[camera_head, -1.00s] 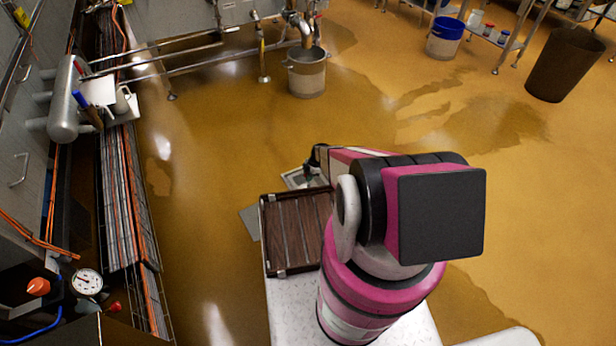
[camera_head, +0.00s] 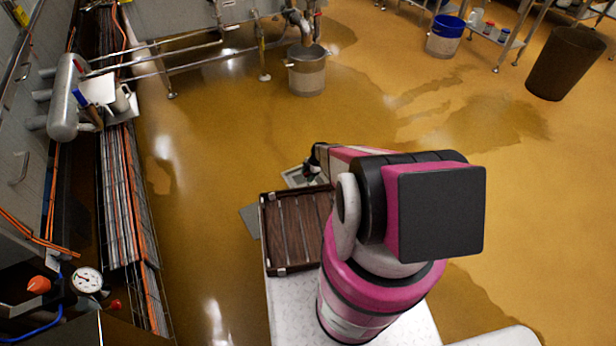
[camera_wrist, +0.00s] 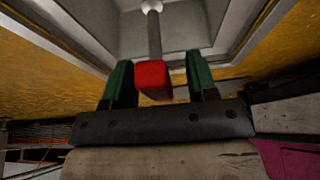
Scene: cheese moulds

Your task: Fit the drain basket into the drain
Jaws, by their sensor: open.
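In the wrist view, my gripper (camera_wrist: 160,82) has its two green fingers apart, on either side of a red grip (camera_wrist: 153,80). A gap shows at the right finger; the left one looks close to the red grip, and I cannot tell whether it touches. A grey bar runs from the red grip to a pale knob, in front of a grey square metal structure (camera_wrist: 203,20). I cannot tell basket from drain here. In the head view, the pale square drain frame (camera_head: 292,178) lies on the floor beyond the tray, with my gripper (camera_head: 312,163) at it, partly hidden by my arm.
A brown slatted tray (camera_head: 285,195) sits on my base. A flat grey plate (camera_head: 249,220) lies on the floor to its left. A metal pot (camera_head: 306,77) stands under pipes (camera_head: 190,55) beyond. A blue-topped bucket (camera_head: 444,42) and brown bin (camera_head: 563,65) stand far right. The middle floor is clear.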

